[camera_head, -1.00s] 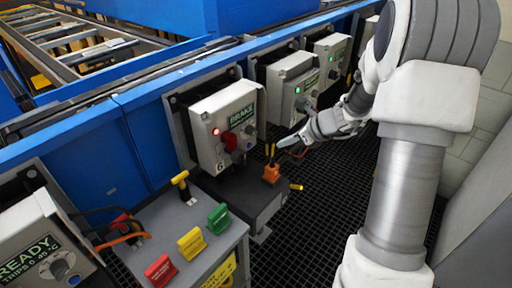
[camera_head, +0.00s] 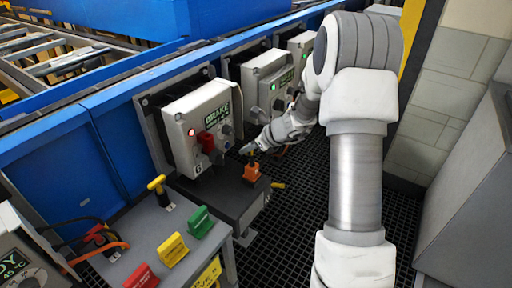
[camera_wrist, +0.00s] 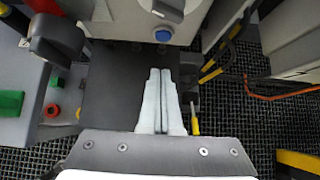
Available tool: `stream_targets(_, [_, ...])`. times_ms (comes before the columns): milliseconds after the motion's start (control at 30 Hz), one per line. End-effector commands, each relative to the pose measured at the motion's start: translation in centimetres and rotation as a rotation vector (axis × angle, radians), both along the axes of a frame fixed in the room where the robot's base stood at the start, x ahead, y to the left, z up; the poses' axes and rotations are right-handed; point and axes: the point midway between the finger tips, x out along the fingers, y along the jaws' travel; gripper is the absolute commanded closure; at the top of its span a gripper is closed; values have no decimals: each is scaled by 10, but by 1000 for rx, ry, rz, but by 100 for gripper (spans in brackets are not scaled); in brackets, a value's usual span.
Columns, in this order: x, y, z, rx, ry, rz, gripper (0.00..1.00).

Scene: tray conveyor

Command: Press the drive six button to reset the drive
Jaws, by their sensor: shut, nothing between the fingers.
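The drive six box (camera_head: 183,130) is a pale grey unit on the blue conveyor side, marked 6 and BRAKE. It has a lit red lamp (camera_head: 191,132) and a red switch (camera_head: 206,143). In the wrist view a blue button (camera_wrist: 162,35) shows on a box's lower face, near a dark grey knob (camera_wrist: 58,38). My gripper (camera_head: 247,149) is shut and empty, to the right of the drive six box and apart from it. In the wrist view its closed fingers (camera_wrist: 160,72) point toward the blue button, with a gap between. The button is not clear in the head view.
A dark block (camera_head: 218,195) with an orange plug (camera_head: 251,172) lies below my gripper. A grey stand (camera_head: 165,235) carries red, yellow and green tags and a yellow-handled lever (camera_head: 160,190). Another drive box (camera_head: 266,84) with a green lamp is behind. Dark grating (camera_head: 290,210) covers the floor.

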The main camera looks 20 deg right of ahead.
Motion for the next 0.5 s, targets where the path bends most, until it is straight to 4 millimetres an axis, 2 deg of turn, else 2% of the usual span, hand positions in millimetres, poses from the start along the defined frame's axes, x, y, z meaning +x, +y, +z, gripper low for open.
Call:
stream_targets(33, [6,5,-11,1,0,1,100])
stream_targets(200, [26,21,-8,-2,-2,3,100])
stream_targets(500, [38,29,-7,-1,0,-1,100])
